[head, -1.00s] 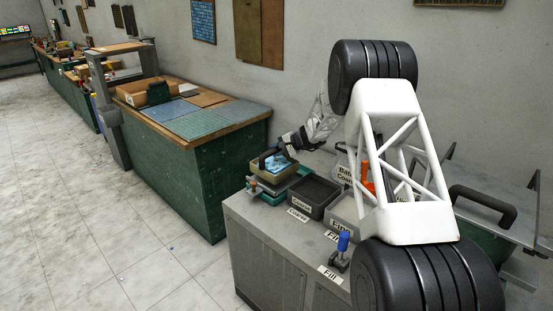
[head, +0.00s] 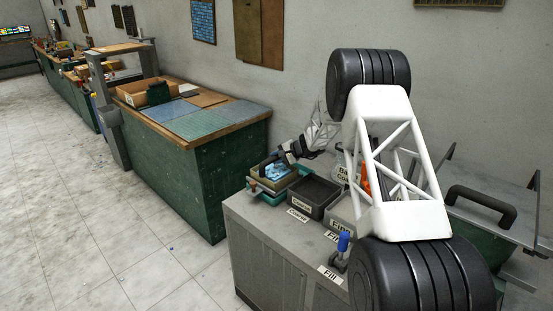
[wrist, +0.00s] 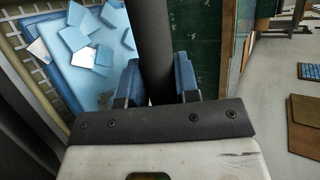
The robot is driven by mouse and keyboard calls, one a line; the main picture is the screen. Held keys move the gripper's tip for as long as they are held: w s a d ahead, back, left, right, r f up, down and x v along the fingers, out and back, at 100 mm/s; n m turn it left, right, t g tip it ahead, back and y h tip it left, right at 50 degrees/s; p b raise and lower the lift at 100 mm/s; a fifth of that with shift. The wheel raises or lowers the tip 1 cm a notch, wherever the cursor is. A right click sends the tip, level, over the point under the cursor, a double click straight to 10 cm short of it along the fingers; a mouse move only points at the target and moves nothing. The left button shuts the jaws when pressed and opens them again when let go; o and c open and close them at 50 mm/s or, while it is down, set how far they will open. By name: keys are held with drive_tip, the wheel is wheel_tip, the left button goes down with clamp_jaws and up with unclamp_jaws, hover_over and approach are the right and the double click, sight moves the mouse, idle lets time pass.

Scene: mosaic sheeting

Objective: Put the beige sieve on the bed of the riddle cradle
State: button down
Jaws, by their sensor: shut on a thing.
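The beige sieve (head: 274,183) is at the far left end of the grey bench in the head view, with blue pieces inside. My gripper (head: 288,154) is shut on its dark handle; the wrist view shows the handle between my two blue fingers (wrist: 158,85). Blue and pale pieces (wrist: 90,40) lie inside the sieve in that view. The teal riddle cradle (head: 266,191) is directly below the sieve. The sieve looks very low over the bed or on it; I cannot tell whether it touches. My gripper partly hides the far side.
A dark bin (head: 318,192) with a label stands close to the right of the cradle. More labelled bins and a blue-handled tool (head: 342,244) are farther right. A green bench (head: 205,165) stands behind, across a gap of floor.

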drive_tip(key=shift+f, duration=0.15)
drive_tip(key=c, duration=0.8)
unclamp_jaws()
drive_tip(key=shift+c, duration=0.2)
drive_tip(key=v, duration=1.2)
